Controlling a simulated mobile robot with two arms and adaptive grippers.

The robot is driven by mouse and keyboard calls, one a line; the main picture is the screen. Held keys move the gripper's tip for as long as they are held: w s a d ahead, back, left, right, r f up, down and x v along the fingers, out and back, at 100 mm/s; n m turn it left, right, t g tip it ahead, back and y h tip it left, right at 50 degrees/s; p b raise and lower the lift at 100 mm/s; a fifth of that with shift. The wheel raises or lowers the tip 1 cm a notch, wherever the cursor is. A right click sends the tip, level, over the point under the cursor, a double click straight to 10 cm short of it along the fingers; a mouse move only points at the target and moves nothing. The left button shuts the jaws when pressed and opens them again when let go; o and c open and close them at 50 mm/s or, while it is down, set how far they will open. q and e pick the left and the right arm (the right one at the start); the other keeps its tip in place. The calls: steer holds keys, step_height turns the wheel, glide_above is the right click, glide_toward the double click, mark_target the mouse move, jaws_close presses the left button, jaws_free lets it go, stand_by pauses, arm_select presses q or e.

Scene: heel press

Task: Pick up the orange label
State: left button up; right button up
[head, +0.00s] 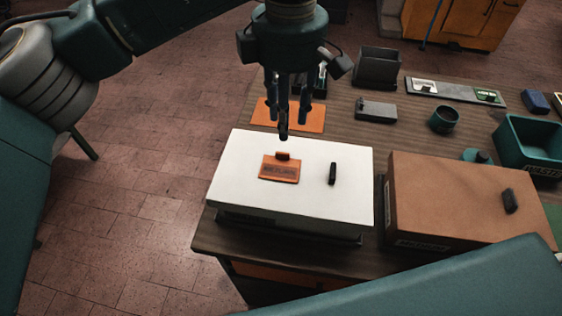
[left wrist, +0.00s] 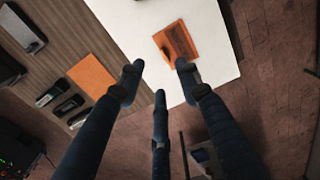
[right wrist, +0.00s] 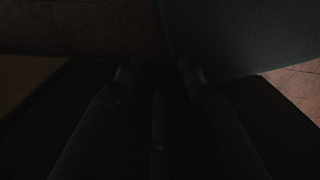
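The orange label (head: 281,171) lies flat on top of a white box (head: 235,180), with dark lettering and a small raised tab at its back edge. It also shows in the left wrist view (left wrist: 180,44), beyond the fingertips. My left gripper (head: 288,122) points down with its fingers apart and empty, behind the label and apart from it. In the left wrist view my left gripper (left wrist: 158,78) has its fingers spread. My right gripper (right wrist: 157,72) shows only in the very dark right wrist view, with its fingers apart and nothing visible between them.
A black handle (head: 332,174) stands on the white box, right of the label. A brown box (head: 440,190) with a black handle is to the right. A flat orange mat (head: 316,118) lies behind. A teal bin (head: 527,155), cup (head: 444,119) and grey block (head: 376,109) stand farther back.

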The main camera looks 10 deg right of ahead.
mark_target(283, 158)
arm_select(q)
step_height(283, 158, down, 3)
steer(key=shift+f+p, duration=0.15)
steer(key=shift+p, duration=0.15)
steer(key=f+p, duration=0.2)
steer(key=f, duration=0.2)
steer(key=shift+a+f+p, duration=0.4)
steer(key=shift+f, duration=0.3)
steer(key=c, duration=0.9)
